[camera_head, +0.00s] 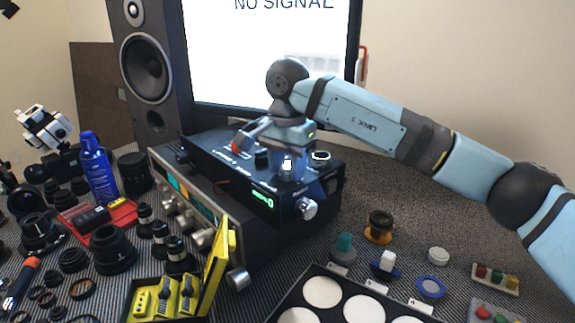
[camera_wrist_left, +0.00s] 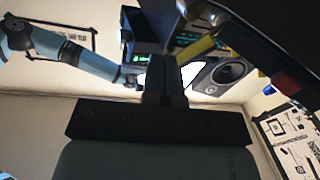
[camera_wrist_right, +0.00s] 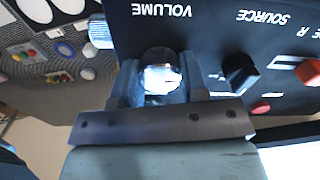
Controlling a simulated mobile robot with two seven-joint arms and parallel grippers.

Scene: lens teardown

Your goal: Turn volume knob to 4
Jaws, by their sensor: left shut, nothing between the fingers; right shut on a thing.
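The silver volume knob (camera_wrist_right: 161,76) sits on the top panel of a black box (camera_head: 225,160), beside the printed word VOLUME in the right wrist view. My right gripper (camera_wrist_right: 155,85) is shut on it, with one finger on each side. In the head view my right gripper (camera_head: 290,172) reaches down onto the box's top from the right. A green-lit display (camera_head: 262,200) glows on the box's front; its reading is too small to tell. The knob's pointer mark is not clear. My left gripper (camera_wrist_left: 165,80) is shut and empty in its own wrist view, away from the knob.
A black source knob (camera_wrist_right: 240,70) and an orange control (camera_wrist_right: 309,71) share the top panel. A silver front knob (camera_head: 307,208) is close by. The box rests on a larger amplifier (camera_head: 200,225). Lenses crowd the left; a yellow-part tray (camera_head: 170,315) stands in front.

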